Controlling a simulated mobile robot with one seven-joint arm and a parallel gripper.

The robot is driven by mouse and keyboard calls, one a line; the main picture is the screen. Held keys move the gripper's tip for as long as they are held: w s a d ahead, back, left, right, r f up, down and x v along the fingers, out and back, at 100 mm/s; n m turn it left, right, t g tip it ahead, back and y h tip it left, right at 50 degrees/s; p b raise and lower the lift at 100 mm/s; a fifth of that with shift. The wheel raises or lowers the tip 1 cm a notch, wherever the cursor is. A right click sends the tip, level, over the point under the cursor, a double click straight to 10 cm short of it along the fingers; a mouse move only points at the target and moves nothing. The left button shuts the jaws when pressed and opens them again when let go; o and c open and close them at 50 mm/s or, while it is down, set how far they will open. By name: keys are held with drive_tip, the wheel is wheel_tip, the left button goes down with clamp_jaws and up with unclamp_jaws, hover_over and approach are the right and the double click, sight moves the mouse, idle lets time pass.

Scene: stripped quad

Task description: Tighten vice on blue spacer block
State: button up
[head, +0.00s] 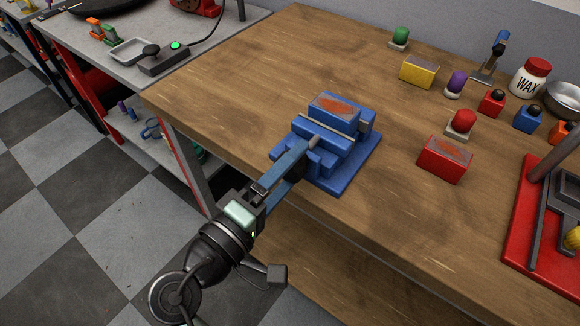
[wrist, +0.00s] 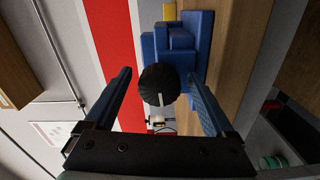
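The blue vice (head: 345,175) stands at the wooden bench's front edge. The blue spacer block (head: 334,106), with a worn orange-brown patch on top, sits at the vice's jaws; I cannot tell how closely they touch it. In the wrist view the vice (wrist: 182,45) shows behind its round black knob (wrist: 158,85), which has a white mark. My gripper (head: 299,162) is at the front of the vice. In the wrist view my gripper (wrist: 162,88) is open, one finger on each side of the knob with visible gaps. The knob is mostly hidden in the head view.
A red block (head: 445,160) and a yellow block (head: 419,72) lie on the wooden bench (head: 250,70). Several knobbed pieces, a wax jar (head: 530,78) and a red tray (head: 535,215) are at the right. A grey side table (head: 210,40) stands at upper left.

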drive_tip(key=shift+s, duration=0.1)
drive_tip(key=v, duration=1.3)
idle(0.8)
drive_tip(key=w+d+r+m+t+y, duration=0.1)
drive_tip(key=w+r+m+y, duration=0.2)
drive_tip(key=w+r, duration=0.5)
drive_tip(key=w+d+r+m+t+y, duration=0.1)
drive_tip(key=w+r+m+t+y, duration=0.15)
drive_tip(key=r, duration=0.45)
drive_tip(key=w+d+r+m+t+y, duration=0.1)
drive_tip(key=w+d+r+t, duration=0.15)
drive_tip(key=r, duration=0.35)
drive_tip(key=s+d+r+m+t+y, duration=0.1)
drive_tip(key=s+d+r+t+y, duration=0.2)
drive_tip(key=r, duration=0.7)
drive_tip(key=s+d+r+m+t+y, duration=0.15)
drive_tip(key=s+r+t, duration=0.3)
drive_tip(key=r, duration=0.65)
wheel_tip(320, 180, up, 17)
drive_tip(key=s+a+p, duration=0.1)
drive_tip(key=p, duration=1.5)
drive_tip(key=shift+f+g, duration=0.25)
drive_tip(key=shift+g, duration=0.1)
